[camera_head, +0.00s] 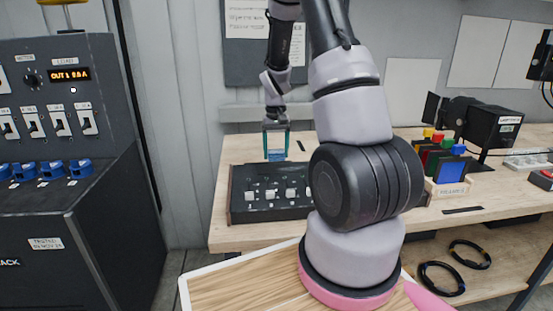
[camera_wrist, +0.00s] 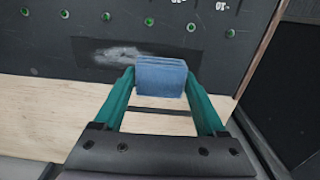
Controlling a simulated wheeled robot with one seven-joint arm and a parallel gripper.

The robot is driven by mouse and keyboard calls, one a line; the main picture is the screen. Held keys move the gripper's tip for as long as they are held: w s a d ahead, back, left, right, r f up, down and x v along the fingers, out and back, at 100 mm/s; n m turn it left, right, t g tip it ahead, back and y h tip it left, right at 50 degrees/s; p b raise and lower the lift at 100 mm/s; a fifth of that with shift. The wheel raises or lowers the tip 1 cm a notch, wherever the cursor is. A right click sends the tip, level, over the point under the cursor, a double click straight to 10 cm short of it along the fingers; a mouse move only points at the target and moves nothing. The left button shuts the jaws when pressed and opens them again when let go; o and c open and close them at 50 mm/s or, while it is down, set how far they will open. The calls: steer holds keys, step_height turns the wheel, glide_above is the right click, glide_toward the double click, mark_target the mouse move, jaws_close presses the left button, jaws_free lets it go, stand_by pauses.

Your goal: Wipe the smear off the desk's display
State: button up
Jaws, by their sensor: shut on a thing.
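My gripper (camera_wrist: 160,82) has teal fingers and is shut on a blue block-like pad (camera_wrist: 161,78). In the head view my gripper (camera_head: 276,140) points down with the pad (camera_head: 276,155) at the back edge of the black control desk (camera_head: 240,213), which has several pale sliders. In the wrist view the desk's dark display (camera_wrist: 192,52) shows a whitish-grey smear (camera_wrist: 120,56). The smear lies just left of the pad, and the pad overlaps the display's right part in the picture. I cannot tell whether the pad touches the surface. My arm hides the desk's right end in the head view.
The desk stands on a wooden table (camera_head: 235,240). To the right are a holder marked frames (camera_head: 449,190) with coloured plates and a black lamp (camera_head: 490,122). Cable coils (camera_head: 440,278) lie on the lower shelf. A dark rack (camera_head: 75,225) with switches stands at left.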

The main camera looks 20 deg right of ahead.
mark_target(277, 150)
steer(key=shift+r, duration=2.05)
steer(key=shift+d+f, duration=0.1)
steer(key=shift+d, duration=0.15)
